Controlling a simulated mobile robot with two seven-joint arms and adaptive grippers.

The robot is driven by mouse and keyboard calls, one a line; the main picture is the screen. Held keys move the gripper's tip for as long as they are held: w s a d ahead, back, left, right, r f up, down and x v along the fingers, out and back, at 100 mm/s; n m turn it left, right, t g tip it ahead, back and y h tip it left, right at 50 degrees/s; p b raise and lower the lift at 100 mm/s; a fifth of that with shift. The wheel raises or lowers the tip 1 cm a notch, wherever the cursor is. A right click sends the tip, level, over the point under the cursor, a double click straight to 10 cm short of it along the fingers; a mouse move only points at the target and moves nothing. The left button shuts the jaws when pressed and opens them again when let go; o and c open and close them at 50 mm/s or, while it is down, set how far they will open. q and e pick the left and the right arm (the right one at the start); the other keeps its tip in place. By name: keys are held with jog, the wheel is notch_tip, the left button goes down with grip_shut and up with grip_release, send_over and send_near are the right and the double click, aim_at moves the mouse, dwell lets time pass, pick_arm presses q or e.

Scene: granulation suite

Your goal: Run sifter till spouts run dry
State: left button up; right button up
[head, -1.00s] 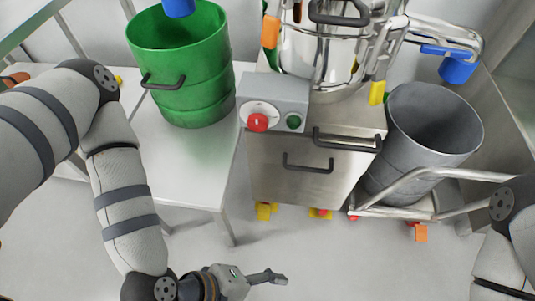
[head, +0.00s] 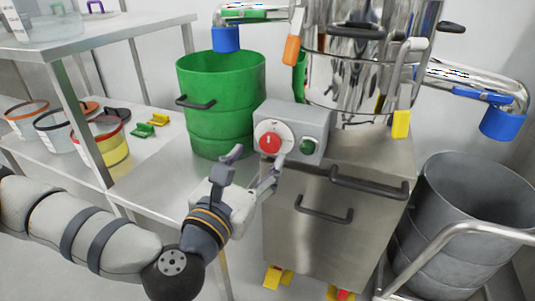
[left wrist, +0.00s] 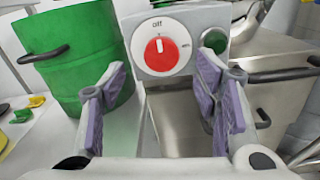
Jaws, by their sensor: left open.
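The sifter (head: 365,55) is a shiny steel drum on a steel cabinet. Its grey control box (head: 293,122) carries a red knob (head: 270,143) and a green button (head: 308,147). In the left wrist view the red knob (left wrist: 161,55) has a white mark pointing up, close to "off". My left gripper (head: 255,168) is open and empty, just in front of and below the box. Blue-ended spouts stand over the green drum (head: 222,110) at left (head: 226,39) and the grey drum (head: 460,215) at right (head: 502,124). No flow is visible from either. My right gripper is out of view.
A trolley rail (head: 450,240) crosses before the grey drum. Cabinet handles (head: 324,211) project forward below the box.

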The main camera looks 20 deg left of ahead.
aim_at(269, 145)
pick_arm(q)
jog(key=w, duration=0.6)
jog(key=shift+d+b, duration=0.15)
jog(key=shift+b, duration=0.25)
jog(key=shift+s, duration=0.1)
jog(key=c, duration=1.1)
jog(key=shift+c, duration=0.2)
